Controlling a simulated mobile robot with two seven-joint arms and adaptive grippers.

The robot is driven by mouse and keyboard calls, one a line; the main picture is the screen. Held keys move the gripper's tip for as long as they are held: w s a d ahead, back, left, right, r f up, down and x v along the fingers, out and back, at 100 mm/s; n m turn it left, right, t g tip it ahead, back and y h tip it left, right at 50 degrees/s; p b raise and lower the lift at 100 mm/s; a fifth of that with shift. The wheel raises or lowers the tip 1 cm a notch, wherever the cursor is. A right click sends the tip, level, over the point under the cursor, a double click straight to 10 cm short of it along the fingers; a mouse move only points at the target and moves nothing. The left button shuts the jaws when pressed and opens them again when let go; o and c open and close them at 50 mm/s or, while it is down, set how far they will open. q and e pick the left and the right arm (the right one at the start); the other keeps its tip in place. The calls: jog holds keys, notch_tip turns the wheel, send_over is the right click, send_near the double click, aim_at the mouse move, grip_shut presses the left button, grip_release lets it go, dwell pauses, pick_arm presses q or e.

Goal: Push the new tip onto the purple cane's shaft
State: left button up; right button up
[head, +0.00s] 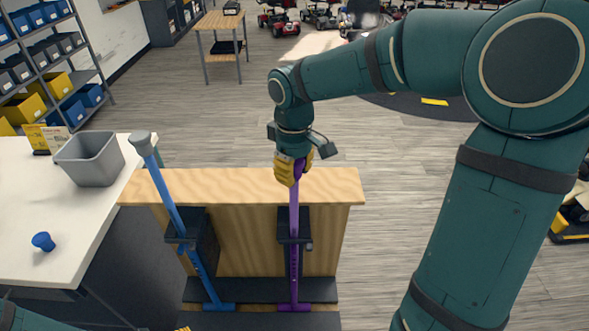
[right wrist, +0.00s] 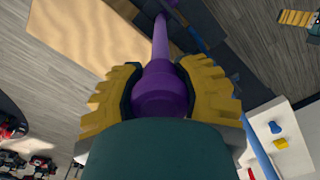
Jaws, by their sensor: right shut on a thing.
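The purple cane (head: 294,230) stands upside down in a black clamp on the wooden rack, its handle at the bottom. My right gripper (head: 291,172) is at the shaft's top end, its yellow fingers shut on a purple tip. In the right wrist view the gripper (right wrist: 160,90) has its fingers on both sides of the flared purple tip (right wrist: 160,88), in line with the shaft (right wrist: 160,38). Fingers hide part of the joint, so I cannot tell how far on the tip sits. My left gripper (head: 183,329) barely shows at the bottom edge; its opening is unclear.
A blue cane (head: 168,200) with a grey tip (head: 141,143) leans in the same wooden rack (head: 335,185). The white table (head: 95,220) at left holds a grey bin (head: 90,160) and a small blue tip (head: 42,241). Floor right of the rack is clear.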

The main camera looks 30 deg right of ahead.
jog(key=shift+f, duration=0.3)
dwell(0.4)
jog(key=o, duration=1.7)
jog(key=shift+r+p, duration=3.6)
jog(key=shift+r, duration=0.95)
jog(key=shift+f, duration=0.1)
